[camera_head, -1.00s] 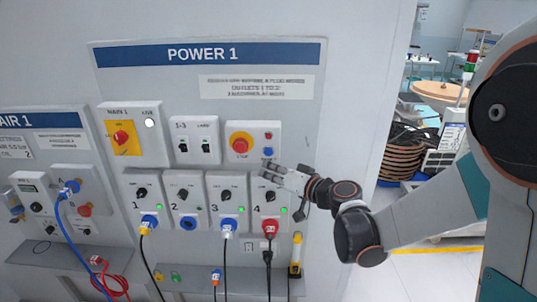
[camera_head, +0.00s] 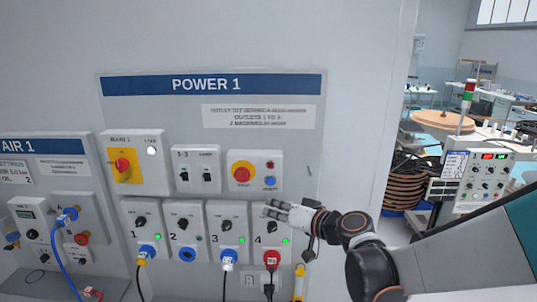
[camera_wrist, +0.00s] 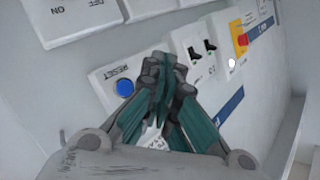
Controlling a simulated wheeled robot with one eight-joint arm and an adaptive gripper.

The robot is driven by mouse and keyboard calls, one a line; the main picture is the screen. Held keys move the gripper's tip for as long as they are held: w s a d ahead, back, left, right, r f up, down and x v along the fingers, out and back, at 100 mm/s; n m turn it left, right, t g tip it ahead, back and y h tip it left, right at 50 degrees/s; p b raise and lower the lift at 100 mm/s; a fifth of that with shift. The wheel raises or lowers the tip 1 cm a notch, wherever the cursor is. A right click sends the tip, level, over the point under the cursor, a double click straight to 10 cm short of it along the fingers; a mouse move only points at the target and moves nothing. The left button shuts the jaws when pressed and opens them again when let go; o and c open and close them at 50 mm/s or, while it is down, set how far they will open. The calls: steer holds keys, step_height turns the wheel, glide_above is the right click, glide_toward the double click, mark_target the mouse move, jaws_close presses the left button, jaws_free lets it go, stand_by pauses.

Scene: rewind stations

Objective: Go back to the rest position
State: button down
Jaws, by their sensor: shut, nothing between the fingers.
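My gripper (camera_head: 272,209) is shut and empty. In the head view it points left in front of the panel, at the upper part of outlet box 4 (camera_head: 271,227). In the wrist view my gripper (camera_wrist: 163,75) has its fingers together, beside a blue RESET button (camera_wrist: 124,88). I cannot tell whether the fingertips touch the panel. In the head view the blue button (camera_head: 269,181) sits on the box with a red and yellow emergency stop (camera_head: 242,174), just above the fingers.
The POWER 1 panel (camera_head: 312,115) fills the middle, with the main switch (camera_head: 123,165) and outlets with plugged cables. The AIR 1 panel (camera_head: 80,147) is at left. A control unit (camera_head: 487,180) and round table (camera_head: 442,120) stand beyond the wall's right edge.

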steer(key=s+d+f+g+h+b, duration=0.2)
steer(key=s+d+f+h+b, duration=0.2)
steer(key=s+d, duration=0.5)
steer(key=s+d+f+m+g+h+b, duration=0.1)
steer(key=s+d+f+h+b, duration=0.4)
steer(key=s, duration=1.2)
steer(key=shift+s+d+f+m+g+h, duration=0.35)
steer(key=shift+d+f+g+h, duration=0.3)
steer(key=shift+d+f, duration=1.25)
steer(key=shift+d+r, duration=0.25)
steer(key=shift+d, duration=0.05)
